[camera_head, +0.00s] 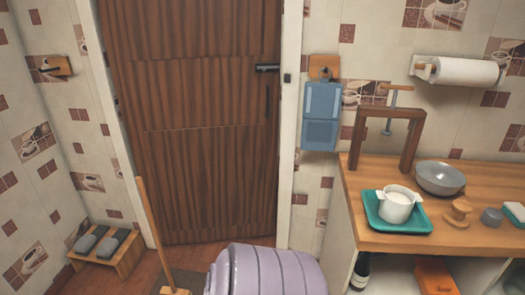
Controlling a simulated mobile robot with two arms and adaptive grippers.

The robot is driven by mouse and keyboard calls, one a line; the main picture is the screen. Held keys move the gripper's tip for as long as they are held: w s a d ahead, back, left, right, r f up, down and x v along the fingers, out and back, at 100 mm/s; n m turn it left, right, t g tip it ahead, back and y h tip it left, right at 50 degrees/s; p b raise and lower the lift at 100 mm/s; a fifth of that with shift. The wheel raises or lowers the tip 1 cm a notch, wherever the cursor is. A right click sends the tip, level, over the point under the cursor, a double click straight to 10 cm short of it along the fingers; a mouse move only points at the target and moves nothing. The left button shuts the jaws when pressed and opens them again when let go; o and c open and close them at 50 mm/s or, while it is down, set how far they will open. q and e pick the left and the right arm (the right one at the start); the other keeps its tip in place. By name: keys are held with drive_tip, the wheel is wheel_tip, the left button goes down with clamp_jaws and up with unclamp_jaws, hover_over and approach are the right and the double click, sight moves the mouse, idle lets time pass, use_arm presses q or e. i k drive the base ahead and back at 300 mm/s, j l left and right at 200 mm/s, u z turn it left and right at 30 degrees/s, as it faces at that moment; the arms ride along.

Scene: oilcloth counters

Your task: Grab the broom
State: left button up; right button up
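The broom (150,217) has a thin, light wooden handle. It stands in the lower left part of the view, in front of the brown door, leaning a little to the left at its top. The lower end of the handle meets a wooden head (175,291) at the bottom edge, where the rest is cut off. Neither of my grippers is in view, so nothing shows near the broom or in a grip.
A lilac ribbed, rounded object (265,272) stands right of the broom. A low wooden stand (125,262) with grey slippers is at left. The door (200,120) is shut. The wooden counter (375,185) at right holds a green tray (385,221), a pot and a bowl.

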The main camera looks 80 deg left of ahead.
sight(165, 290)
drive_tip(key=k+l+u, duration=0.1)
drive_tip(key=u, duration=3.5)
drive_tip(key=i+j+z, duration=0.2)
drive_tip(key=i+j, duration=0.15)
drive_tip(key=j, duration=0.15)
